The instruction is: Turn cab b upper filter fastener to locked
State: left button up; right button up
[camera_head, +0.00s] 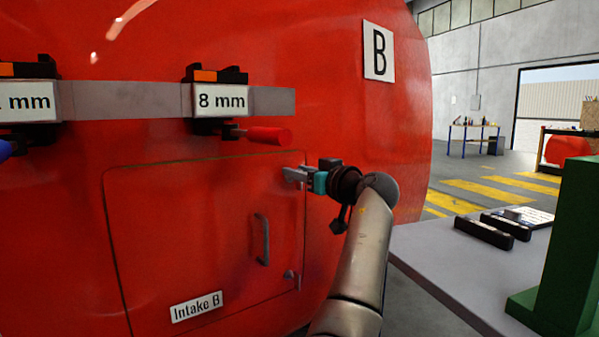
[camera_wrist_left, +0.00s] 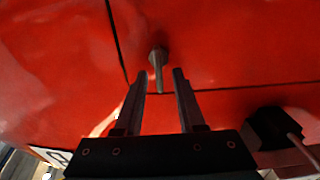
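The red Intake B door (camera_head: 200,240) is shut on the red nosecone, with a grey handle (camera_head: 263,239) near its right edge. My left gripper (camera_head: 290,174) is at the door's upper right corner and hides the upper fastener in the head view. In the left wrist view the upper fastener (camera_wrist_left: 158,62) is a small grey knob with a thin lever, close to the door seam. The fingers of my left gripper (camera_wrist_left: 160,75) stand open, with the lever's end between their tips, seemingly without touching. The lower fastener (camera_head: 292,276) shows at the door's lower right. My right gripper is not in view.
Above the door, a grey rail (camera_head: 145,100) carries black holders, one marked 8 mm (camera_head: 221,99), with a red-handled tool (camera_head: 263,135) below it. A grey table (camera_head: 450,260) with dark items and a green stand (camera_head: 570,240) is at the right.

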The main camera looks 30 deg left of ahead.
pick_arm(q)
jog(key=shift+c, duration=0.4)
grip_shut()
